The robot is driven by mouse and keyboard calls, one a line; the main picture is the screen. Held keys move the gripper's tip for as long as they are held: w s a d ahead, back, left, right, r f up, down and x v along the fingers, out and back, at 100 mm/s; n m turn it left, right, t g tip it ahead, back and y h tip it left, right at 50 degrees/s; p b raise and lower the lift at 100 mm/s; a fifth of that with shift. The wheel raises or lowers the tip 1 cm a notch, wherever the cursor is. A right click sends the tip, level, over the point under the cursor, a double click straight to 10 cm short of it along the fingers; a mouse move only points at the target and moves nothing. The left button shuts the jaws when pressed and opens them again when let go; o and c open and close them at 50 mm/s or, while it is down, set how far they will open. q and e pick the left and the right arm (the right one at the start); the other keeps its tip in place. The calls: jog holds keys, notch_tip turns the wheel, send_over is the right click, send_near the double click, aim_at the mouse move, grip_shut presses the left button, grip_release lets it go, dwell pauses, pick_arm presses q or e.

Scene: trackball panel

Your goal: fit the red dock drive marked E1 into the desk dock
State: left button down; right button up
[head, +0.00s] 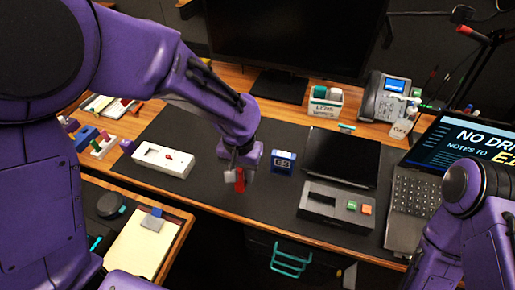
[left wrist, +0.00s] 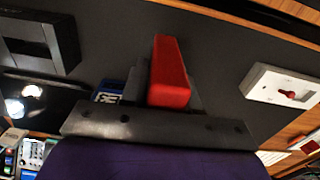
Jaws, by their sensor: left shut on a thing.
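My left gripper (head: 238,172) is shut on a red drive (head: 240,183) and holds it over the dark desk mat, near its front edge. In the left wrist view the red drive (left wrist: 170,72) sticks out from between the fingers (left wrist: 165,95). No E1 mark can be read on it. The grey desk dock (head: 312,208), with a dark slot and green and orange buttons, lies to the right, apart from the drive. Its dark slot also shows in the left wrist view (left wrist: 38,45). My right gripper is out of view; only part of my right arm shows at lower right.
A blue drive (head: 284,161) stands between my left gripper and the dock. A laptop (head: 408,205) is right of the dock. A monitor (head: 280,85) and phone (head: 385,97) stand behind.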

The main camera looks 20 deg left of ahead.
pick_arm(q)
jog(key=s+d+r+p, duration=0.3)
jog(key=s+r, duration=0.1)
jog(key=s, duration=0.4)
jog(key=w+a+f, duration=0.1)
jog(key=w, duration=0.2)
jog(key=w+a+f, duration=0.1)
jog(key=w+f, duration=0.1)
jog(key=w, duration=0.1)
jog(key=w+f, duration=0.1)
jog(key=w, duration=0.2)
jog(key=shift+a+f, duration=0.3)
jog(key=shift+a, duration=0.1)
jog(key=w+f, duration=0.2)
jog(key=w+a+f, duration=0.1)
jog(key=w+f, duration=0.1)
jog(key=f, duration=0.1)
jog(key=shift+a+f, duration=0.15)
jog(key=f, duration=0.1)
jog(key=f+p, duration=0.1)
jog(key=f, duration=0.1)
jog(key=shift+w+f+p, duration=0.25)
jog(key=shift+p, duration=0.05)
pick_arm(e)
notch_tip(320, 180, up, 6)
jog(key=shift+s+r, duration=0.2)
